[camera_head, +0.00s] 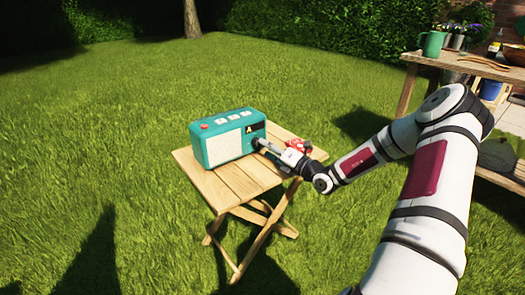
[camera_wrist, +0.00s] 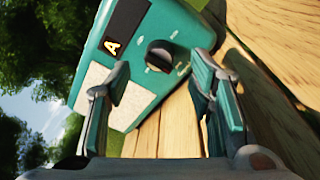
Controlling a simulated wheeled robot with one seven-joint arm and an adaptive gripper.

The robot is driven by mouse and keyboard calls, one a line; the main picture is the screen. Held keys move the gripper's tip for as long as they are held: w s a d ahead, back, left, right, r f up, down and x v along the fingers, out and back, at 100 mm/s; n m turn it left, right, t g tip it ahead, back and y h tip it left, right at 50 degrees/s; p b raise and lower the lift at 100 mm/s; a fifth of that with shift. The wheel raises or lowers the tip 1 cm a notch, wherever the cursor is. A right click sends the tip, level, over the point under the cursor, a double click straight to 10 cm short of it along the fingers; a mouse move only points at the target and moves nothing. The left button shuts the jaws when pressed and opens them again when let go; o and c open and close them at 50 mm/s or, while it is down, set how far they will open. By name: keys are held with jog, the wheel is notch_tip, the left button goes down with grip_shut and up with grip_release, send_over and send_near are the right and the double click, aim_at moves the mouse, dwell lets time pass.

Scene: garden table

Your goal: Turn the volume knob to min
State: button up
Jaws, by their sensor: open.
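The teal radio (camera_head: 222,137) stands on the small wooden table (camera_head: 205,180), with a pale speaker panel on its front and buttons on top. In the wrist view the radio (camera_wrist: 185,35) appears tilted, with a display showing "A". Its round black volume knob (camera_wrist: 159,54) is below and right of the display, with small markings beside it that are too blurred to read. My gripper (camera_wrist: 160,88) is open, its two fingers apart on either side of the view, with the knob ahead between them and not visibly touched.
A larger wooden table (camera_head: 470,67) at the right bears a green mug (camera_head: 432,43), plants and other items. Grass (camera_head: 90,130) lies open around the small table.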

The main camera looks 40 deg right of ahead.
jog(key=shift+w+a+b, duration=0.15)
jog(key=shift+w+b, duration=0.1)
jog(key=shift+w, duration=0.6)
jog(key=shift+w+a+b, duration=0.1)
jog(key=shift+w+b, duration=0.15)
jog(key=shift+w, duration=0.55)
grip_shut()
